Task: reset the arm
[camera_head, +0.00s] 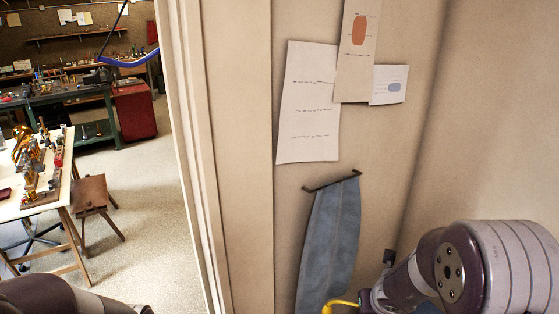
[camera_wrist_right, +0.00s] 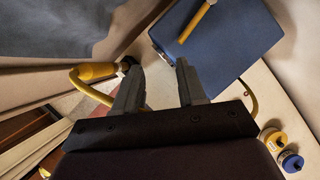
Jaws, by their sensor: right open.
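My right arm (camera_head: 470,265) comes in at the lower right of the head view, bent close to the wall. My right gripper (camera_wrist_right: 158,66) shows in the right wrist view, its two grey fingers apart with nothing between them. A yellow cylindrical part (camera_wrist_right: 97,72) with a yellow cable lies just left of the left finger; whether they touch cannot be told. Part of my left arm (camera_head: 60,298) shows at the bottom left of the head view, but its gripper is out of frame.
A doorframe (camera_head: 200,160) and papered wall stand ahead, with a hanging blue-grey cloth (camera_head: 330,240). Beyond lie a workbench (camera_head: 62,185), a stool (camera_head: 90,192) and open floor. The wrist view shows a blue panel (camera_wrist_right: 240,45), a wooden handle (camera_wrist_right: 197,20) and spools (camera_wrist_right: 272,138).

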